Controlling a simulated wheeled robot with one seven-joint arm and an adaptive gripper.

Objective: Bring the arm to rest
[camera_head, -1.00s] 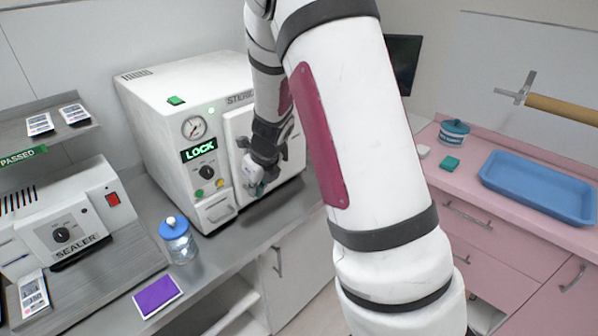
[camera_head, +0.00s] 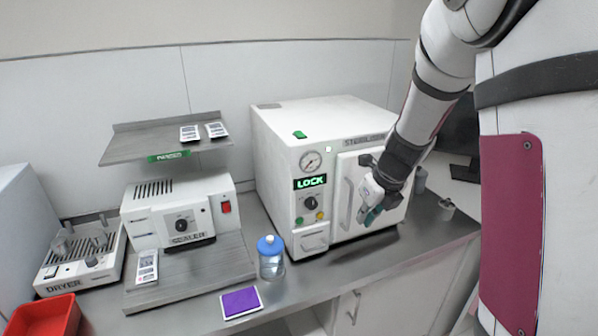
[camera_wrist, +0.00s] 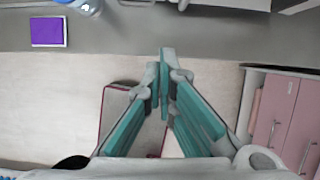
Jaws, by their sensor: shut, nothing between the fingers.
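My gripper (camera_head: 372,214) is in front of the shut door of the white sterilizer (camera_head: 272,160), near its lower part in the head view. Whether it touches the door cannot be told there. In the wrist view my gripper (camera_wrist: 163,72) has its teal fingers together with nothing between them. Below it the wrist view shows pale floor and the edge of the grey counter. My arm comes down from the upper right of the head view, bent at the elbow.
The sterilizer display reads LOCK. A blue-lidded jar (camera_head: 271,260) and a purple pad (camera_head: 241,302) stand on the steel counter (camera_head: 345,262). The sealer (camera_head: 183,212), the dryer (camera_head: 78,262) and a red bin (camera_head: 42,318) are left. Pink drawers (camera_wrist: 285,118) show in the wrist view.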

